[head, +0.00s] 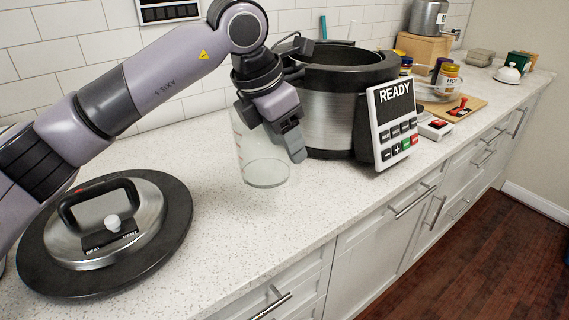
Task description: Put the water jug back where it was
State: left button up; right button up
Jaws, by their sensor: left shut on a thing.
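The water jug (262,165) is a clear glass vessel with red markings on its left side. It is upright, on or just above the white speckled counter; I cannot tell which. It is just left of the open pressure cooker pot (334,118). My left gripper (294,142) is shut on the jug at its right side, and the fingers and wrist hide its upper right part and handle. My right gripper is not in view.
The cooker's lid (105,228) lies on the counter at the left. The cooker's panel (393,122) reads READY. A wooden board (452,108), jars and a glass bowl stand farther right. The counter's front (230,270) is clear.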

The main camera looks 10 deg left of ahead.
pick_arm(q)
jog(key=shift+f, duration=2.55)
jog(key=shift+f, duration=0.15)
jog(key=o, duration=1.5)
jog(key=shift+c, duration=0.2)
jog(key=v, duration=1.2)
